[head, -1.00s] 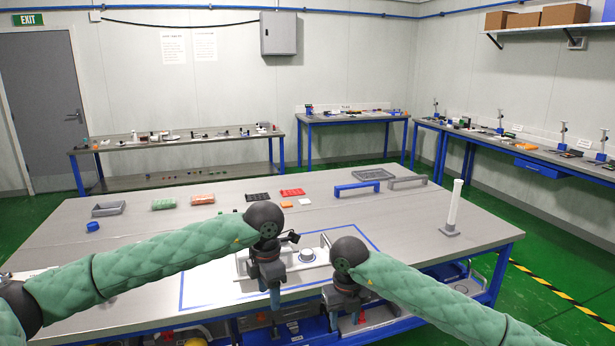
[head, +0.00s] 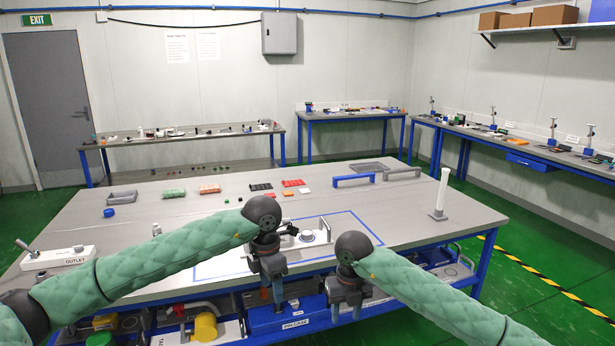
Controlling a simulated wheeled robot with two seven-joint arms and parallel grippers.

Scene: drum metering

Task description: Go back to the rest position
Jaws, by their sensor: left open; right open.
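My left gripper (head: 278,291) hangs down at the near edge of the table, in front of a white plate with a round fitting (head: 306,236). Its jaws are open and I see nothing between them. My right gripper (head: 346,309) hangs to its right, also at the near edge, open and apparently empty. Both green padded arms reach in from the lower corners. The forearms hide parts of the table (head: 150,206) and its front edge.
A blue outline surrounds the white plate. A lever unit marked OUTLET (head: 60,260) stands at the left. A white post (head: 441,192) stands at the right. Blue handle (head: 354,181), grey tray (head: 122,197) and small parts lie further back. Bins, including a yellow container (head: 205,327), sit below the tabletop.

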